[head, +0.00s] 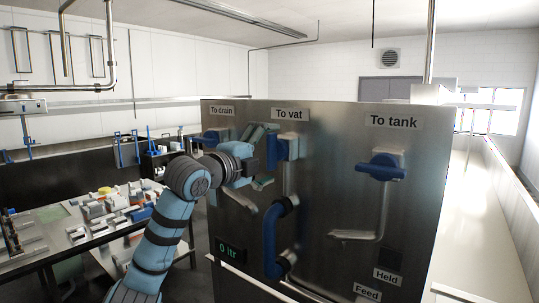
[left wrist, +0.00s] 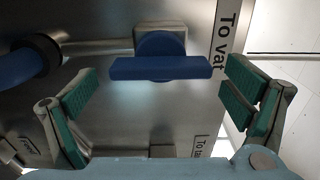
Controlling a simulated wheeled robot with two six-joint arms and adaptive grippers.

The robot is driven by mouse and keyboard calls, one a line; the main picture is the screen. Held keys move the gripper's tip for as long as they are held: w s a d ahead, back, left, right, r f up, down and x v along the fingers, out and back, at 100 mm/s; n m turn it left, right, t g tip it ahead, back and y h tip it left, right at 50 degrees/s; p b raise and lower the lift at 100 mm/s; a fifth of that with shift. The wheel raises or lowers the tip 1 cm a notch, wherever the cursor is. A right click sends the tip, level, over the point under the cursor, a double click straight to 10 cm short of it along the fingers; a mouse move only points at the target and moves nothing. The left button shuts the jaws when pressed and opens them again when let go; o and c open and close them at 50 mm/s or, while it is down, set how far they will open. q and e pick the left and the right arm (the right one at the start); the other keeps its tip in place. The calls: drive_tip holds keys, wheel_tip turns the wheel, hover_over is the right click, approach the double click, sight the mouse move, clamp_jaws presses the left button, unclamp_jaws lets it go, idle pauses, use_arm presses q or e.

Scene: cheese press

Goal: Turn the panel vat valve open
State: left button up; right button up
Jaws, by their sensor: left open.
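The vat valve has a blue bar handle (head: 272,152) on a blue and grey body (head: 292,147), below the "To vat" label (head: 290,114) on the steel panel. The handle stands upright in the head view. In the left wrist view the handle (left wrist: 160,68) lies across the picture between the two fingers. My left gripper (head: 264,158) is open in front of the valve, its green-padded fingers (left wrist: 160,85) spread to either side of the handle. I see no clear contact, and the exact gap is hard to judge. My right gripper is not in view.
The drain valve (head: 213,137) is left of my gripper, and the tank valve (head: 381,168) is to the right with its handle sideways. A blue curved pipe (head: 271,240) juts out below the vat valve. A cluttered table (head: 60,235) stands left. A display (head: 230,252) reads "0 ltr".

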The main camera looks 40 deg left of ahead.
use_arm(q)
drive_tip(key=r, duration=0.3)
drive_tip(key=w+r, duration=0.1)
drive_tip(key=r, duration=0.2)
drive_tip(key=w+r, duration=0.1)
drive_tip(key=r, duration=0.2)
drive_tip(key=shift+w+a, duration=0.1)
drive_tip(key=shift+a, duration=0.1)
drive_tip(key=shift+w+r, duration=0.25)
drive_tip(key=f+g, duration=0.1)
drive_tip(key=f, duration=0.1)
drive_tip(key=f+g, duration=0.1)
drive_tip(key=f, duration=0.2)
drive_tip(key=f+g, duration=0.1)
drive_tip(key=f, duration=0.1)
drive_tip(key=shift+s+a+f+g, duration=0.15)
drive_tip(key=shift+s+g, duration=0.15)
drive_tip(key=shift+s, duration=0.1)
drive_tip(key=s+d+b, duration=0.1)
drive_tip(key=s+b, duration=0.1)
drive_tip(key=s, duration=1.7)
drive_tip(key=shift+r+b, duration=0.25)
drive_tip(key=shift+b, duration=0.15)
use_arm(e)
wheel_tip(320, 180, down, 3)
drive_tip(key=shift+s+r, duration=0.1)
use_arm(q)
drive_tip(key=shift+d, duration=0.1)
